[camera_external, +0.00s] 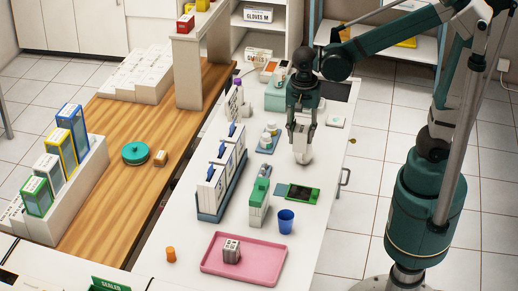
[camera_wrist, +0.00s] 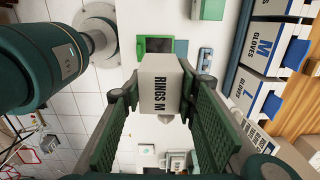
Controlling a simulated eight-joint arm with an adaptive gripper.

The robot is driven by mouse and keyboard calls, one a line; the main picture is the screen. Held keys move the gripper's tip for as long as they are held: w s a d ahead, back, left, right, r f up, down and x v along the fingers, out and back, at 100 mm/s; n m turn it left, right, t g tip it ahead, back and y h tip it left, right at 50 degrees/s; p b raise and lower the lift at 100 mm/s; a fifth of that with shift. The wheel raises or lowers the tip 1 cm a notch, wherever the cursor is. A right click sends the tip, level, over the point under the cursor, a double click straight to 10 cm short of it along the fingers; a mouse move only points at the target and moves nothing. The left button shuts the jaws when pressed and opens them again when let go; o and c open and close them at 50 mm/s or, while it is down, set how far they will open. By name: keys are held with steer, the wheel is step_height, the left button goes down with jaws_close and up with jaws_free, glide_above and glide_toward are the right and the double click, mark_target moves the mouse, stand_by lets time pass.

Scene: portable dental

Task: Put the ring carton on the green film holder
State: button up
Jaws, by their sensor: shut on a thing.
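The ring carton (camera_wrist: 160,85) is a white box lettered "RINGS M", held between my gripper's fingers in the wrist view. My gripper (camera_external: 302,138) is shut on it; in the external view the white carton (camera_external: 302,154) shows below the fingers, above the white counter. The green film holder (camera_external: 303,193), flat with a dark panel, lies on the counter nearer the external camera than my gripper. It also shows in the wrist view (camera_wrist: 155,45), beyond the carton, which covers part of it. The carton appears apart from the holder.
A blue cup (camera_external: 286,221) and a green-topped white box stack (camera_external: 259,205) stand close to the holder. Glove boxes (camera_external: 212,190) stand in a rack to the left. Small bottles (camera_external: 268,136) stand left of my gripper.

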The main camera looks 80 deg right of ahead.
steer(key=shift+s+d+f, duration=0.2)
steer(key=shift+s+d, duration=0.15)
steer(key=shift+s, duration=0.3)
steer(key=shift+s+f, duration=0.15)
steer(key=shift+f, duration=0.1)
glide_above(303, 194)
step_height(303, 194, down, 11)
steer(key=shift+r, duration=0.2)
steer(key=shift+d, duration=0.1)
steer(key=shift+f+b, duration=0.65)
steer(key=shift+f, duration=2.25)
steer(key=shift+f+b, duration=0.55)
steer(key=shift+f, duration=1.55)
steer(key=shift+f, duration=0.15)
